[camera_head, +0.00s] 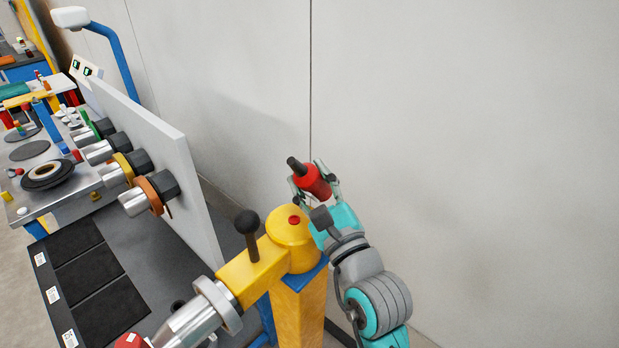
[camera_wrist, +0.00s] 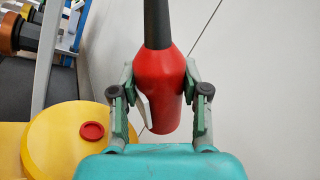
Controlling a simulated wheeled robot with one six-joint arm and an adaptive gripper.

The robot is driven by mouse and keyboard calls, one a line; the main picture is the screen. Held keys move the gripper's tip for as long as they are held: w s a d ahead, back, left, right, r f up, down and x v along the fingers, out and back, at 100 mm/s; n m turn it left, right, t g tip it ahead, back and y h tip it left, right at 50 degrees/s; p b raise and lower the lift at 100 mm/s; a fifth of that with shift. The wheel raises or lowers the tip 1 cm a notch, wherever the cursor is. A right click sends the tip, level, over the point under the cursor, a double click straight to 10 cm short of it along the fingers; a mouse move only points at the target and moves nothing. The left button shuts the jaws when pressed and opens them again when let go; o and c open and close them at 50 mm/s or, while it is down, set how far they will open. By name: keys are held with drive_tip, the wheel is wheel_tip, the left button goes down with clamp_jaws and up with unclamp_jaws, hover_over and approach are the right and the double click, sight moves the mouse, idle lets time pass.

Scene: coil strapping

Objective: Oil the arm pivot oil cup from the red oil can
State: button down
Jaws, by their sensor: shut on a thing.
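The red oil can (camera_head: 316,180) has a dark spout and is held between the fingers of my gripper (camera_head: 315,186). In the head view it is tilted, with the spout pointing up and to the left. In the wrist view, my gripper (camera_wrist: 160,100) is shut on the red can (camera_wrist: 166,85), with a finger on each side. The yellow pivot head (camera_head: 291,238) stands just left of and below the can. A small red round cap or cup (camera_head: 294,220) sits on its top and also shows in the wrist view (camera_wrist: 92,131). The can is apart from it.
A yellow arm (camera_head: 248,270) with a black knob (camera_head: 247,222) runs from the pivot to a metal spindle (camera_head: 200,318). A white panel (camera_head: 165,150) with several rollers stands at left, above a bench with black mats (camera_head: 85,270). A plain wall is behind; space at right is clear.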

drive_tip(key=shift+s, duration=0.1)
drive_tip(key=shift+w+d+f+n+y, duration=0.1)
drive_tip(key=shift+w+d+n+y, duration=0.1)
drive_tip(key=shift+n+y, duration=0.4)
drive_tip(key=shift+w+d+r+n+y, duration=0.1)
drive_tip(key=shift+w+d+n+y, duration=0.1)
drive_tip(key=shift+n, duration=0.65)
drive_tip(key=shift+w+d+f+n+y, duration=0.1)
drive_tip(key=shift+w+d+n+y, duration=0.1)
drive_tip(key=shift+n+y, duration=0.4)
drive_tip(key=shift+w+d+f+n+g+y, duration=0.1)
drive_tip(key=shift+w+d+n+g+y, duration=0.2)
drive_tip(key=shift+n, duration=0.6)
drive_tip(key=shift+w+a+r+n+g+y, duration=0.1)
drive_tip(key=shift+n+y, duration=0.35)
drive_tip(key=shift+n, duration=0.5)
drive_tip(key=shift+w+d+f+n+g+y, duration=0.1)
drive_tip(key=shift+w+d+n+y, duration=0.2)
drive_tip(key=shift+n, duration=0.6)
drive_tip(key=shift+f+n+g+y, duration=0.15)
drive_tip(key=shift+n+g+y, duration=0.75)
drive_tip(key=shift+n, duration=0.95)
drive_tip(key=shift+f+n+g+y, duration=0.15)
drive_tip(key=shift+n+g+y, duration=0.75)
drive_tip(key=shift+n, duration=0.95)
drive_tip(key=shift+r, duration=0.1)
